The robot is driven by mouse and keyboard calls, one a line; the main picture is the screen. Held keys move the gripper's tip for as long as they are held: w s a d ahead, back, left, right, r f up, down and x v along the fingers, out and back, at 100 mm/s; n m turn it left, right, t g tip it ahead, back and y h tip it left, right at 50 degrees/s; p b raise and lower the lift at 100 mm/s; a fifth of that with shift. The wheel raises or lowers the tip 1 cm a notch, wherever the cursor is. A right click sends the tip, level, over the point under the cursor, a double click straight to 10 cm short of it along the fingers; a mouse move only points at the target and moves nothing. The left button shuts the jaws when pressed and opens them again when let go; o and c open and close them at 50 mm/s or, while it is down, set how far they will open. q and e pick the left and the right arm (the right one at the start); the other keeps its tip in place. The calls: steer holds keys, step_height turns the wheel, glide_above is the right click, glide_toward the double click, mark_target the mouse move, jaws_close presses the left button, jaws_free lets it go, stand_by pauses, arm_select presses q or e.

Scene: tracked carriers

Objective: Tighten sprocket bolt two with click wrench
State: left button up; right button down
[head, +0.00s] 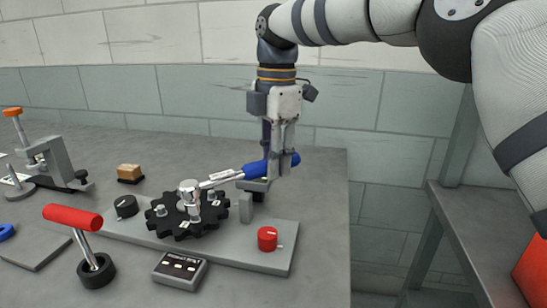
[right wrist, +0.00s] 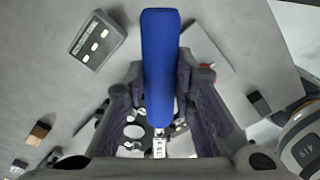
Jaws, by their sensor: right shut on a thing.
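The click wrench has a blue handle (head: 253,169), a silver shaft (head: 220,179) and a silver ratchet head (head: 189,187). Its head is over the black sprocket (head: 183,223); I cannot tell whether it is seated on a bolt. Small silver bolt heads, such as one bolt (head: 160,210), show on the sprocket. I cannot tell which is bolt two. My right gripper (head: 272,163) is shut on the blue handle from above. In the right wrist view the handle (right wrist: 160,60) runs between the fingers, and the wrench hides part of the sprocket. My left gripper is not in view.
The sprocket is on a grey base plate (head: 225,252) with a red knob (head: 267,238) and a black knob (head: 125,206). An indicator box (head: 180,271) lies in front.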

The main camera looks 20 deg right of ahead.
stand_by(0.6)
steer(key=shift+f, duration=0.35)
steer(key=shift+f, duration=0.15)
stand_by(0.7)
steer(key=shift+f, duration=0.3)
stand_by(0.5)
steer(key=c, duration=2)
jaws_free()
jaws_close()
